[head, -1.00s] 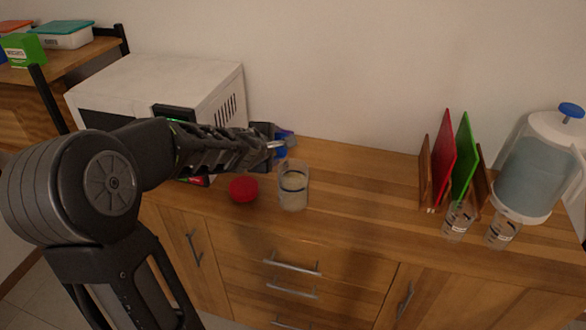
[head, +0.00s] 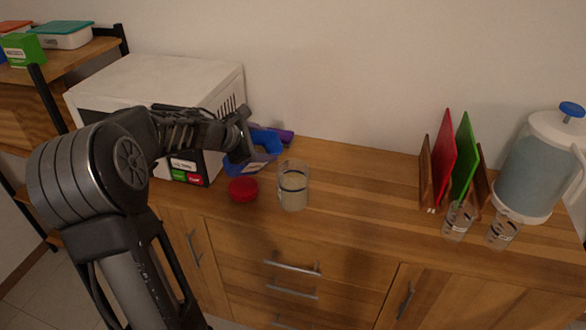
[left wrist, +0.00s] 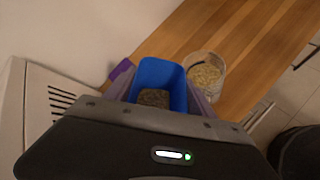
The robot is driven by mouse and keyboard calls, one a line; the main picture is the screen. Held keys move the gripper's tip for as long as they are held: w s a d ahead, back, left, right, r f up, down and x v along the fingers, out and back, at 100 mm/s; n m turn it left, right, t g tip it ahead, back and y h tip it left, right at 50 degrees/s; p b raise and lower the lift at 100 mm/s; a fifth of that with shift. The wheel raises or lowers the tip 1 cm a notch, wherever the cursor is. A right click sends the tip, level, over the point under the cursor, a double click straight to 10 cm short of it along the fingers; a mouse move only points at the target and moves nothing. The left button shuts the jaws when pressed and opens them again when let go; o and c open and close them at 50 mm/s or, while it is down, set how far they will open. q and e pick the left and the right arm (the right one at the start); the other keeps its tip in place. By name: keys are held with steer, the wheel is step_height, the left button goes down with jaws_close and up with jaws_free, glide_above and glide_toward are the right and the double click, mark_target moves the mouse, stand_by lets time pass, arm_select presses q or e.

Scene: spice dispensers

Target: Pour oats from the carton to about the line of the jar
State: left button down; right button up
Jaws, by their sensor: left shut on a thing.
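A blue open-topped carton (head: 264,156) is between the fingers of my left gripper (head: 258,143), beside the microwave. The left wrist view shows the carton (left wrist: 158,72) from above, with brownish oats at its bottom. My left gripper is shut on it; purple fingers lie on both sides. The clear jar (head: 293,186) stands upright on the counter, right of the carton and apart from it. It has a dark line around it, and pale oats reach close to that line. The jar also shows in the left wrist view (left wrist: 207,75). My right gripper is not in view.
A red lid (head: 243,189) lies left of the jar. A white microwave (head: 160,90) stands close on the left. Cutting boards (head: 452,160), two small clear containers and a water dispenser (head: 540,165) stand at the right. The counter (head: 365,190) between is clear.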

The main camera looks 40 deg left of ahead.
arm_select(q)
steer(key=a+p, duration=0.1)
steer(key=a+r+n+h+p, duration=0.2)
steer(key=a, duration=0.1)
steer(key=shift+s+r, duration=0.15)
steer(key=r+p, duration=0.1)
steer(key=a+r+n+h+p, duration=0.1)
steer(key=r+p, duration=0.1)
steer(key=a+r+t+h+p, duration=0.1)
steer(key=r+p, duration=0.1)
steer(key=shift+s+a+r, duration=0.1)
steer(key=shift+a+r, duration=0.1)
steer(key=shift+r, duration=0.05)
steer(key=shift+a+r+n+h+p, duration=0.4)
steer(key=shift+r+n+h+p, duration=0.1)
steer(key=shift+r+n+p, duration=0.25)
steer(key=shift+r, duration=0.15)
step_height(320, 180, up, 5)
steer(key=shift+f+p, duration=0.1)
steer(key=shift+p, duration=0.3)
